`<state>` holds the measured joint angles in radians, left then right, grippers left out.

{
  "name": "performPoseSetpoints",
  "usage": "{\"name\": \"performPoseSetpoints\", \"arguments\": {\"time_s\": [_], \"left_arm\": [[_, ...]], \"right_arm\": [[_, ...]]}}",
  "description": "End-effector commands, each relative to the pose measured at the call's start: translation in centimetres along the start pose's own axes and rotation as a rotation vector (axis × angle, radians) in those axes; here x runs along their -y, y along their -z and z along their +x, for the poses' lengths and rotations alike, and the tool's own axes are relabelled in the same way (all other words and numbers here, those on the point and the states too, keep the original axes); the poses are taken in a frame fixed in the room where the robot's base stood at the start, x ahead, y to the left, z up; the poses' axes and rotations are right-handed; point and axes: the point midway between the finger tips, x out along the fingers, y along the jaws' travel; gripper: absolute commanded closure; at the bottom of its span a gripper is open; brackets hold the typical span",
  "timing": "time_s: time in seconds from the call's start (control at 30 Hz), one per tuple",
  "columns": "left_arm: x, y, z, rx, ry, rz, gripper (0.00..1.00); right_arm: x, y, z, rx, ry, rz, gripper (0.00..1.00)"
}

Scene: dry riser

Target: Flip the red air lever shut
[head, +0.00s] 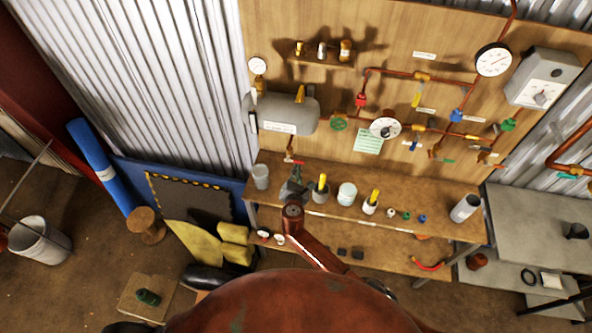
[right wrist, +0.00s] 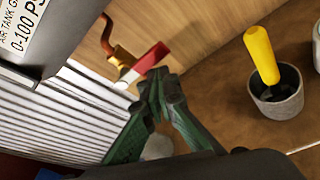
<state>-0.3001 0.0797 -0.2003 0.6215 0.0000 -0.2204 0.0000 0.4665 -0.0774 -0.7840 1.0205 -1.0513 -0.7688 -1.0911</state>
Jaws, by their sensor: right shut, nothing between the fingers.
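The red air lever (right wrist: 150,58) sits on a short copper and brass pipe (right wrist: 120,42) under the grey air tank (head: 287,115). In the head view the lever (head: 297,162) is a small red bar just below the tank, sticking out to the right. My right gripper (head: 296,183) is just below it, over the back of the wooden bench. In the right wrist view its green fingertips (right wrist: 160,86) are together and empty, close beside the lever's lower side. I cannot tell whether they touch it. My left gripper is not in view.
A grey pot with a yellow-handled tool (right wrist: 276,98) stands right of the gripper. More cups (head: 347,193) and small fittings line the wooden bench (head: 430,210). Gauges and pipes with coloured valves fill the wooden panel (head: 400,50). A grey cup (head: 261,176) stands at the bench's left end.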

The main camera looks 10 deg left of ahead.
Motion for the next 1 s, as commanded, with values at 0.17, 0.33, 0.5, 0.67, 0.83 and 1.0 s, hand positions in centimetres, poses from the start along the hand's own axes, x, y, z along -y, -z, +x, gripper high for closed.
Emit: {"name": "performPoseSetpoints", "arguments": {"time_s": [0.17, 0.33, 0.5, 0.67, 0.83, 1.0], "left_arm": [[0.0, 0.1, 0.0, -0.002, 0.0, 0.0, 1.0], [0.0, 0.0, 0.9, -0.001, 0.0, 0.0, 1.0], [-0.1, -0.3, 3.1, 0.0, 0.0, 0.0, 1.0], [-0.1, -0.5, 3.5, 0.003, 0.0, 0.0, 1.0], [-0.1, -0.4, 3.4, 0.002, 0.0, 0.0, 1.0], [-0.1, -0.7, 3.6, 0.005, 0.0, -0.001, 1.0]], "right_arm": [[-0.3, -0.9, 0.1, 0.016, -0.003, 0.001, 1.0], [0.2, -0.1, 0.5, 0.016, -0.002, 0.0, 1.0], [1.6, 2.4, 1.3, 0.009, 0.003, -0.002, 1.0], [1.7, 3.4, -0.5, 0.002, 0.002, 0.005, 1.0], [1.2, 3.5, -4.1, 0.001, 0.004, 0.005, 1.0], [0.8, 3.7, -6.8, 0.001, 0.004, 0.002, 1.0]]}}
